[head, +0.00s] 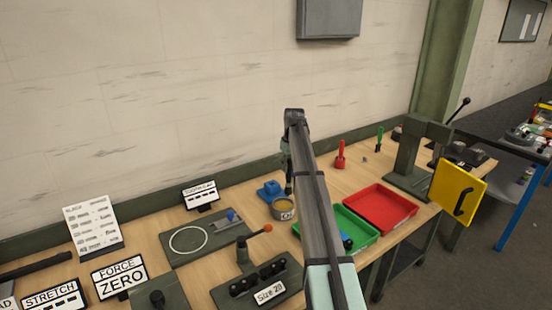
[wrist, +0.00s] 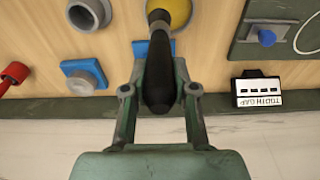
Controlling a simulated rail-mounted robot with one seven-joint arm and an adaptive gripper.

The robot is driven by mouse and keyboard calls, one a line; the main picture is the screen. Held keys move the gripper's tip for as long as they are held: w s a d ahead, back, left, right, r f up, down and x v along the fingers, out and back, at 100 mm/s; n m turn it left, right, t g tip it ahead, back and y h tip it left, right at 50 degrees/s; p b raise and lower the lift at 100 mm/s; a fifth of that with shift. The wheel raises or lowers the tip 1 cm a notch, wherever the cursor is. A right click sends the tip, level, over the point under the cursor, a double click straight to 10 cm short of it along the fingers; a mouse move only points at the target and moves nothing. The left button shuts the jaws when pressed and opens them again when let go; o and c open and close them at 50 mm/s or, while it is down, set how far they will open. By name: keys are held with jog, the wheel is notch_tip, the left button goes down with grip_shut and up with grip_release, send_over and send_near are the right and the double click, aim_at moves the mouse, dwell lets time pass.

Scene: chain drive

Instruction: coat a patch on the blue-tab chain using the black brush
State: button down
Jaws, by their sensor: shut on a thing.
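My gripper (wrist: 160,92) is shut on the black brush (wrist: 159,62), whose thick dark handle lies between the fingers. The brush points at a round pot with yellow contents (wrist: 181,12); its tip is hidden, so I cannot tell whether it touches them. In the head view the gripper (head: 289,182) is just above this labelled pot (head: 284,211), partly behind my arm. I cannot clearly make out the blue-tab chain. A small blue piece (head: 347,241) shows at the green tray, partly covered by my arm.
A blue holder (head: 270,190) stands beside the pot. A dark plate (head: 180,255) with a white ring and a blue knob (head: 231,215) lies to the left. Green (head: 360,223) and red (head: 381,207) trays lie to the right. A tooth-gap sign (wrist: 259,91) stands near the wall.

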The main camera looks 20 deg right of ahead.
notch_tip(320, 180, down, 6)
jog(key=a+b, duration=0.2)
jog(key=shift+w+b, duration=0.3)
jog(key=shift+b, duration=0.05)
dwell(0.3)
jog(key=shift+f, duration=0.75)
dwell(2.1)
jog(key=shift+r, duration=0.15)
notch_tip(320, 180, up, 7)
jog(key=p, duration=0.3)
dwell(0.6)
dwell(0.5)
